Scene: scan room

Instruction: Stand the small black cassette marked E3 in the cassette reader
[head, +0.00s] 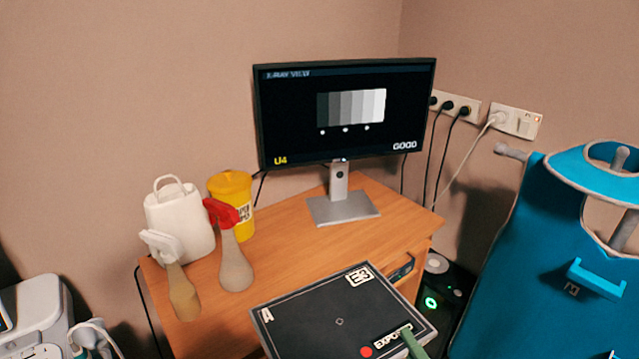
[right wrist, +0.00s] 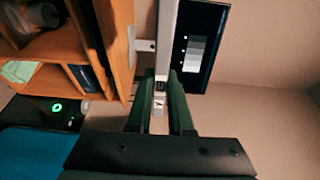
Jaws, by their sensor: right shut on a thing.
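The black cassette (head: 325,318) marked E3 is at the bottom middle of the head view, its broad face with the labels "A", "E3" and "EXPOSED" and a red dot turned up to the camera. My right gripper (head: 408,335) is shut on its near right edge, by the "EXPOSED" label. In the right wrist view the cassette (right wrist: 167,40) shows as a thin grey strip between the green fingers (right wrist: 160,98). I cannot pick out the cassette reader for certain. My left gripper is not in view.
A wooden desk (head: 285,262) carries a monitor (head: 345,110), a white container (head: 180,222), a yellow tub (head: 235,200) and two spray bottles (head: 235,265) (head: 178,285). A white device (head: 30,310) stands at left. A blue apron-like form (head: 530,260) hangs at right.

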